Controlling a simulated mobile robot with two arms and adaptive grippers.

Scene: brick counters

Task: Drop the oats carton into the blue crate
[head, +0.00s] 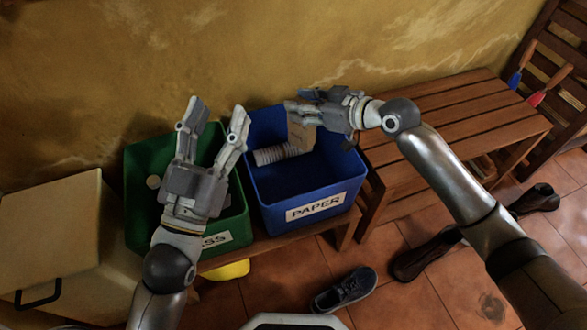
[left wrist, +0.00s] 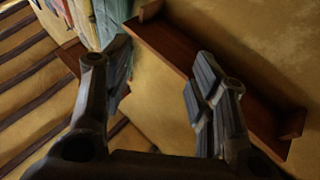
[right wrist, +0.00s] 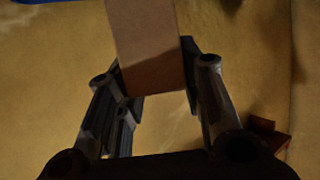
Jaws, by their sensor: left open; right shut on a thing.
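The blue crate (head: 273,217) stands in the middle of the head view, its front label reading PAPER. My right gripper (head: 303,103) is above the crate's back part, shut on the plain brown oats carton (head: 301,134), which hangs below the fingers over the crate's opening. In the right wrist view the carton (right wrist: 145,45) sits between the fingers; no print shows on it. My left gripper (head: 218,110) is open and empty above the green crate, left of the blue one. Its spread fingers also show in the left wrist view (left wrist: 150,68).
A green crate (head: 130,195) touches or nearly touches the blue crate's left side. A ribbed pale cylinder (head: 272,156) lies inside the blue crate. A slatted wooden bench (head: 450,115) stands right. A pale box (head: 60,230) is at left. Shoes (head: 345,290) lie on the tiled floor.

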